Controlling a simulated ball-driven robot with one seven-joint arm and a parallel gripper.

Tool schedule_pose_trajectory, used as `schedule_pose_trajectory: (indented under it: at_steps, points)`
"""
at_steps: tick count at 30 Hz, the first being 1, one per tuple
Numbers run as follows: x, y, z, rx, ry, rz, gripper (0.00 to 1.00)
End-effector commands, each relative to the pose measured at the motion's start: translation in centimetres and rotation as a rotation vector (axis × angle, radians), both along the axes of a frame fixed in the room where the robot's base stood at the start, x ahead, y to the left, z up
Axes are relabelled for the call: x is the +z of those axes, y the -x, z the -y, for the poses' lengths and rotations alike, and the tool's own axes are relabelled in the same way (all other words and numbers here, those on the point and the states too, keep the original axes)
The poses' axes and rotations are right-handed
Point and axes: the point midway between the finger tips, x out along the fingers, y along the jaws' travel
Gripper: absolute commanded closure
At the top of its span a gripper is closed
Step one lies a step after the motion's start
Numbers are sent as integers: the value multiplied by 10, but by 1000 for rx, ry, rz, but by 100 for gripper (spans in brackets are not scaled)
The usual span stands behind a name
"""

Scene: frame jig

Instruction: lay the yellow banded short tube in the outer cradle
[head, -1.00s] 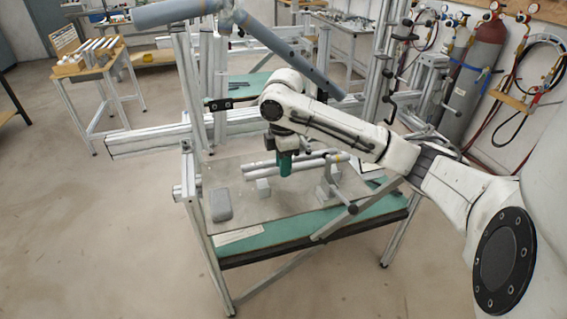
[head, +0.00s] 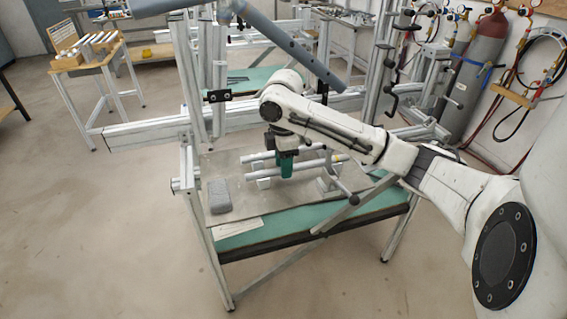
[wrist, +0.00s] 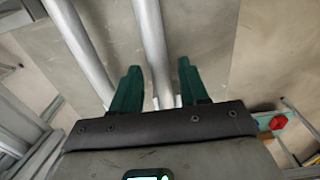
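Two grey tubes lie side by side over the jig plate (head: 235,170). The nearer tube (head: 316,165) has a yellowish band near its right end; the other tube (head: 312,149) lies behind it. My gripper (head: 287,172) is low over the tubes, its green fingers pointing down. In the wrist view its fingers (wrist: 160,82) are apart, with one tube (wrist: 151,35) running between them. The second tube (wrist: 78,45) lies left of the fingers. No band shows in the wrist view. My fingers partly hide the nearer tube, and I cannot tell which cradle is the outer one.
Small pale support blocks (head: 263,184) stand at the tubes' left ends. A grey pad (head: 220,197) lies at the plate's left. A bracket with a dark-knobbed lever (head: 340,188) stands at the right. A large grey pipe (head: 290,44) hangs above, near my arm.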

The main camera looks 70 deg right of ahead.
Motion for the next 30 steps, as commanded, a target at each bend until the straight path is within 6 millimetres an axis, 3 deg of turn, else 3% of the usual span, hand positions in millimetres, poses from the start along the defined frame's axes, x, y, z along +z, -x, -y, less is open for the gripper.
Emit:
schedule_pose_trajectory:
  at_steps: [13,24,30]
  points:
    - [8,0,0,1,0,1,48]
    - [77,0,1,0,6,1,48]
    - [101,0,1,0,3,0,48]
